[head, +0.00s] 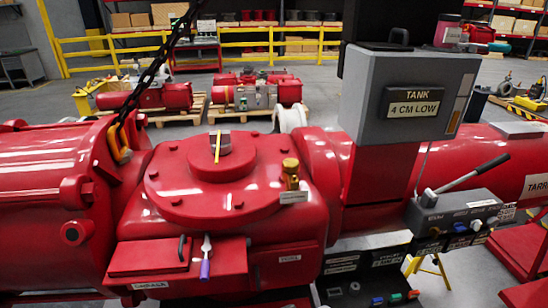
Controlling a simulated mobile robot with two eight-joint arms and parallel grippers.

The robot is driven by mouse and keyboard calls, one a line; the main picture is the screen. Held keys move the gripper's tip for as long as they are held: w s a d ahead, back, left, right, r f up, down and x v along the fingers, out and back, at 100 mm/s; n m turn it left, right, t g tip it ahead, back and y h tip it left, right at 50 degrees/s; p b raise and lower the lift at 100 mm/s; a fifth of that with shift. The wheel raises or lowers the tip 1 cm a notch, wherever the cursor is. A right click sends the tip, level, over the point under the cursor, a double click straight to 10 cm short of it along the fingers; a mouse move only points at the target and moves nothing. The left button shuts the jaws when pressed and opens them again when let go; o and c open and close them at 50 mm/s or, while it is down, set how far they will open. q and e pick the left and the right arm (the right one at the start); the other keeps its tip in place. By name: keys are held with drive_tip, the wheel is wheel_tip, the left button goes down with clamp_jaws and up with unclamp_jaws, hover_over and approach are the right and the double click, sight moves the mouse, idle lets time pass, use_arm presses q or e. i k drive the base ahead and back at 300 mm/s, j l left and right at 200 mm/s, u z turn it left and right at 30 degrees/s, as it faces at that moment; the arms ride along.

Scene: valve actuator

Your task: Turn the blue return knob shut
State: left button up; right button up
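A small blue knob (460,227) shows on the front of the dark grey pump block (470,208) at the right, below a hand lever (472,173) with a black grip. A pale knob (476,225) sits just right of it. Another small blue part (377,301) shows at the bottom edge on a dark panel, left of a green one. The labels there are too small to read, so I cannot tell which blue part is the return knob or how far it is turned. Neither of my grippers is in view.
A large red actuator housing (255,180) fills the middle. A grey tank box (385,75) labelled "TANK 4 CM LOW" stands above the pump block. A chain (150,75) hangs at left.

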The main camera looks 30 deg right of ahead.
sight(458, 228)
drive_tip(key=z, duration=2.25)
drive_tip(key=i+l+u, duration=0.2)
drive_tip(key=i, duration=0.15)
drive_tip(key=i+l+u, duration=0.2)
drive_tip(key=i, duration=0.15)
drive_tip(key=j, duration=0.1)
